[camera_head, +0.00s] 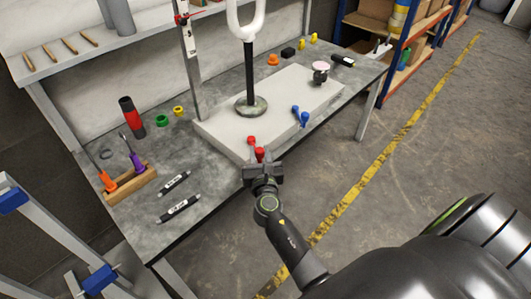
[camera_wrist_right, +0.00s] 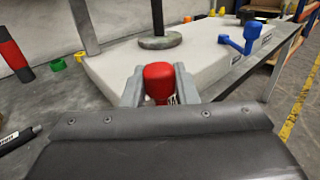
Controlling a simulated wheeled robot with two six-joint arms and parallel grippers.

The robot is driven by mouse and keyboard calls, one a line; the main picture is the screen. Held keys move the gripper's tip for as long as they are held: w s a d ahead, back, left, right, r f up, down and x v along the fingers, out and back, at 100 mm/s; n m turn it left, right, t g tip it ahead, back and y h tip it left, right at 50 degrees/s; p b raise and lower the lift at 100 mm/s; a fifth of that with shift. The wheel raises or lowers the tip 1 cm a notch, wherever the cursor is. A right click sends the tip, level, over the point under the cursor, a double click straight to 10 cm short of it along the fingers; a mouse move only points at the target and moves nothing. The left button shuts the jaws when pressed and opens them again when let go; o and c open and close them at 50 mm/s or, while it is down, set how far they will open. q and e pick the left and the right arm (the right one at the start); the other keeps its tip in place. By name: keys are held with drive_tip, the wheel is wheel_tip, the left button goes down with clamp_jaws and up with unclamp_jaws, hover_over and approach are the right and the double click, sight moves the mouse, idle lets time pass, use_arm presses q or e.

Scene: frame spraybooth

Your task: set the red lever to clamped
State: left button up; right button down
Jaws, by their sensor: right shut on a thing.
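The red lever (camera_head: 259,154) is on the front face of the pale block (camera_head: 221,134), near its left front corner. Its red knob (camera_wrist_right: 158,82) fills the middle of the right wrist view. My right gripper (camera_head: 262,171) is at the lever, and its two fingers (camera_wrist_right: 159,88) stand on either side of the red knob, shut on it. The lever's lower part and any position label are hidden behind the knob and gripper. My left gripper is not in view.
A blue lever (camera_head: 301,116) is further right on the same block; it also shows in the right wrist view (camera_wrist_right: 243,38). A black post with a round base (camera_head: 251,106) stands on the block. Markers (camera_head: 179,207), a wooden tool rack (camera_head: 132,184) and a red-black cylinder (camera_head: 132,117) lie or stand left.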

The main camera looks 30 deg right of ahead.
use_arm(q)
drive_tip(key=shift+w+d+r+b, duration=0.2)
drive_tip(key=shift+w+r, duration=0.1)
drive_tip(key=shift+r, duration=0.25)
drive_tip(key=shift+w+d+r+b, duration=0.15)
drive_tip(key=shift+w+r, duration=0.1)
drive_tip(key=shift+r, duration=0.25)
use_arm(e)
drive_tip(key=shift+w+a+m+g+h, duration=0.2)
drive_tip(key=shift+a+m+g+h, duration=0.45)
drive_tip(key=shift+h, duration=0.35)
drive_tip(key=shift+d, duration=0.1)
drive_tip(key=c, duration=1.2)
unclamp_jaws()
drive_tip(key=shift+t, duration=0.25)
drive_tip(key=shift+o, duration=0.2)
